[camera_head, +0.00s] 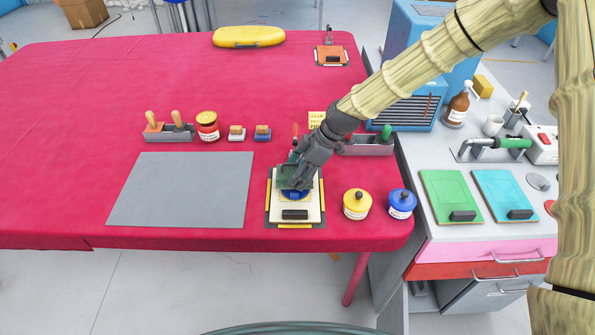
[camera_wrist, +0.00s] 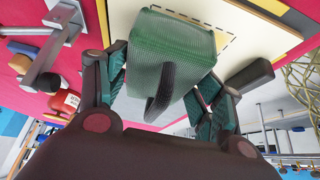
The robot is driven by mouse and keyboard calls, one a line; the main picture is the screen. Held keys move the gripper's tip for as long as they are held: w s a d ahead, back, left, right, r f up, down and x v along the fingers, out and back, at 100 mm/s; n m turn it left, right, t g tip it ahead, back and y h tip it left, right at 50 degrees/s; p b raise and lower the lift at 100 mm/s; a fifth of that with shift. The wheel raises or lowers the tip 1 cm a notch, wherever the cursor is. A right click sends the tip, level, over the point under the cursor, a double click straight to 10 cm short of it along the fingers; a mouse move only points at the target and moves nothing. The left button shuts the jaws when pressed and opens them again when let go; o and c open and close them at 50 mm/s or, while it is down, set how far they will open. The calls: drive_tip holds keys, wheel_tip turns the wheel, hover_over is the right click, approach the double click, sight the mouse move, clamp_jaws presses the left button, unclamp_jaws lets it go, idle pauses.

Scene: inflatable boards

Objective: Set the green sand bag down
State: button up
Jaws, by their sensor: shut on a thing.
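The green sand bag (camera_wrist: 172,48) is a ribbed green block with a black strap handle. My gripper (camera_wrist: 163,88) is shut on it, with one finger on each side. In the head view my gripper (camera_head: 301,172) points down over the cream board (camera_head: 310,203) near the table's front edge. There the bag (camera_head: 284,173) is mostly hidden by the gripper. A blue round patch (camera_head: 294,195) shows on the board just below the gripper. A cream surface with a dashed line lies behind the bag in the wrist view. I cannot tell whether the bag touches the board.
A grey mat (camera_head: 180,190) lies left of the board. A yellow-lidded jar (camera_head: 357,204) and a blue-lidded jar (camera_head: 402,203) stand to its right. A tool tray (camera_head: 368,147) is behind on the right. The red table (camera_head: 90,90) has free room at the left.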

drive_tip(key=shift+f, duration=0.45)
drive_tip(key=shift+f, duration=0.15)
drive_tip(key=o, duration=1.4)
drive_tip(key=shift+r, duration=0.2)
drive_tip(key=b+v, duration=0.2)
drive_tip(key=v, duration=1)
